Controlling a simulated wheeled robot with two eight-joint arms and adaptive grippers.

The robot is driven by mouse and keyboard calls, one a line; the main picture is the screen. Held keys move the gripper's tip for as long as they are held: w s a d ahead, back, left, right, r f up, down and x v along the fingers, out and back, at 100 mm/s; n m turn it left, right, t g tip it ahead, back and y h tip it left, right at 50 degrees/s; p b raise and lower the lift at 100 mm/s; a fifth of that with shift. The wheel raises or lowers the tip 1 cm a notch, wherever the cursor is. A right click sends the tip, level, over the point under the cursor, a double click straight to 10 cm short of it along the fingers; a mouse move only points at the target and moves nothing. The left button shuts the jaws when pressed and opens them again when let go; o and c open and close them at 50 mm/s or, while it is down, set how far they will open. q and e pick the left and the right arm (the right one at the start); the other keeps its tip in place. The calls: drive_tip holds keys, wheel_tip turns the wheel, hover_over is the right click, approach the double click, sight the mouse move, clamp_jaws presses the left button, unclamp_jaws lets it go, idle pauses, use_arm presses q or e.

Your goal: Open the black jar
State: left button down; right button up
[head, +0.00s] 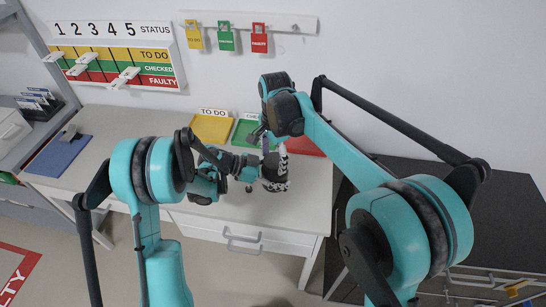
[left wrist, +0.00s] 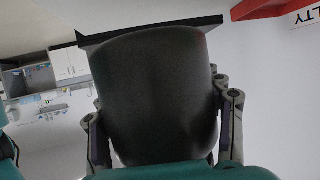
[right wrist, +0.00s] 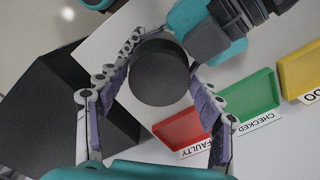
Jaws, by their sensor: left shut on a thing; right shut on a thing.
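The black jar (left wrist: 155,95) fills the middle of the left wrist view, dark and rounded. My left gripper (head: 274,182) has its fingers on both sides of it and is shut on it. In the right wrist view the jar's round dark top (right wrist: 160,73) shows from above, between the purple-padded fingers of my right gripper (right wrist: 163,75), which is shut on it. My left gripper reaches in from the upper right there. In the head view the grippers meet above the table and mostly hide the jar. I cannot tell whether the lid and body are apart.
On the white table (head: 120,125), a yellow tray (head: 212,129), a green tray (head: 243,133) and a red tray (head: 305,146) stand behind the grippers. A blue clipboard (head: 58,157) lies at left. A black cabinet (head: 420,180) stands at right. A status board (head: 120,55) hangs on the wall.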

drive_tip(key=shift+s+n, duration=0.15)
drive_tip(key=shift+n, duration=0.55)
drive_tip(key=o, duration=1.3)
drive_tip(key=shift+d, duration=0.1)
